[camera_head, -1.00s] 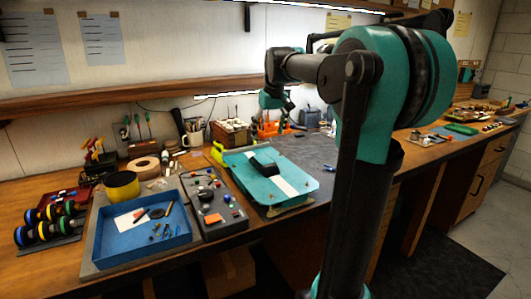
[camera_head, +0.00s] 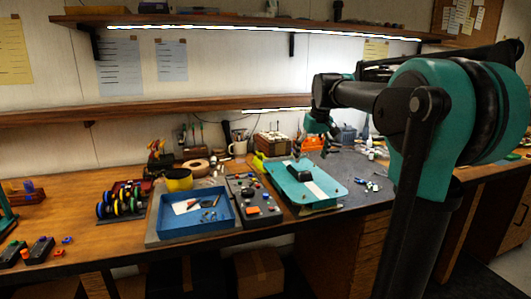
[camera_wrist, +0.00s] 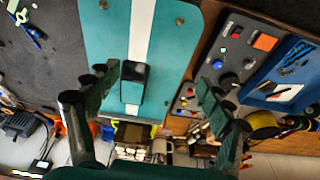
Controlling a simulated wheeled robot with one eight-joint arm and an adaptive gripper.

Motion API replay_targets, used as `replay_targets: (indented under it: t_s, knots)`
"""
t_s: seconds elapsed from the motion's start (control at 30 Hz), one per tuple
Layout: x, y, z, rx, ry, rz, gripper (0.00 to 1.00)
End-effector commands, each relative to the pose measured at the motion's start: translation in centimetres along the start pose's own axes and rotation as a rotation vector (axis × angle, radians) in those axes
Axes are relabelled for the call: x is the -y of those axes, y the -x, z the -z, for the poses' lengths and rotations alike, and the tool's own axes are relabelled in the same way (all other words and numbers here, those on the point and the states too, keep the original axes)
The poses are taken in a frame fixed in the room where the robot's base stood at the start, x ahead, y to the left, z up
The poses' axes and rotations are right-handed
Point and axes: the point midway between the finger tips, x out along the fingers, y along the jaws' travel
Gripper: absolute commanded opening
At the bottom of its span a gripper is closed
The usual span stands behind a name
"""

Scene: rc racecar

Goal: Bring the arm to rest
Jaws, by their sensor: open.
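My arm stands at the right of the head view, reaching over the workbench. My gripper (camera_head: 320,127) hangs small above the back of the bench in the head view; in the wrist view its two dark green fingers (camera_wrist: 158,98) are spread wide with nothing between them. The teal car body shell (camera_head: 318,190) with a white stripe and a black raised block (camera_head: 301,171) lies on the bench, below and in front of the gripper. The shell also shows in the wrist view (camera_wrist: 178,50), apart from the fingers.
A grey control panel (camera_head: 252,211) and a blue tray (camera_head: 190,232) with small parts lie left of the shell. Wooden shelves (camera_head: 160,111) run above the bench.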

Motion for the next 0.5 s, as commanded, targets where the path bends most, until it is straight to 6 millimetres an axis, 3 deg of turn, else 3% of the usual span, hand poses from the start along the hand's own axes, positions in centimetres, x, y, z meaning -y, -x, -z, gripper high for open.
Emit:
replay_targets:
  t_s: [0.27,0.5]
  knots:
    - [0.2,-1.9,-2.0,-0.008,-0.023,-0.009,0.81]
    - [0.5,-4.8,-5.3,-0.021,-0.06,-0.021,0.81]
